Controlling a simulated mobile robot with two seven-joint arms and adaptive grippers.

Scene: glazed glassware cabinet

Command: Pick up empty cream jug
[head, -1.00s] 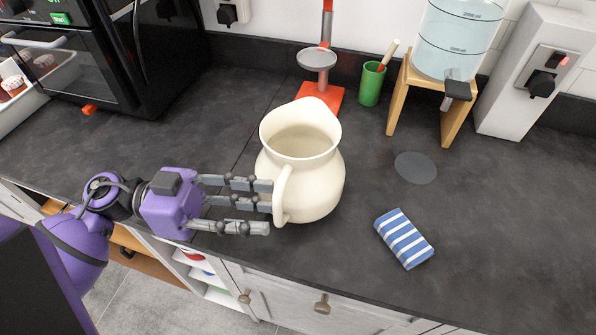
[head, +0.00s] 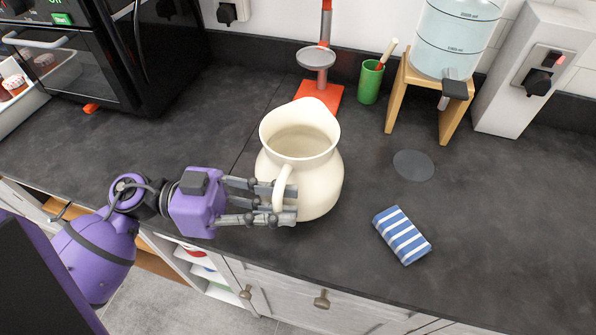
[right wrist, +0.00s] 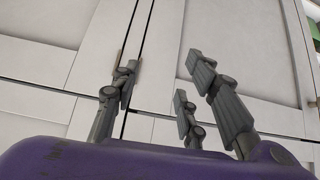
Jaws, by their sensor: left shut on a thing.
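The cream jug (head: 318,180) stands upright on the dark counter in the head view, with its handle (head: 281,188) facing my left gripper. Its inside looks empty as far as I can see. My left gripper (head: 286,203) comes in from the left and is shut on the jug's handle, with its fingers on both sides of it. The jug still appears to rest on the counter. My right gripper (right wrist: 165,90) shows only in the right wrist view. Its fingers are spread apart with nothing between them, in front of pale cabinet doors.
A blue-striped cloth or sponge (head: 402,235) lies right of the jug. Behind are a red stand (head: 319,94), a green cup (head: 370,82) and a water dispenser on a wooden stand (head: 398,98). A dark round disc (head: 413,166) lies on the counter. A black oven (head: 95,70) is at back left.

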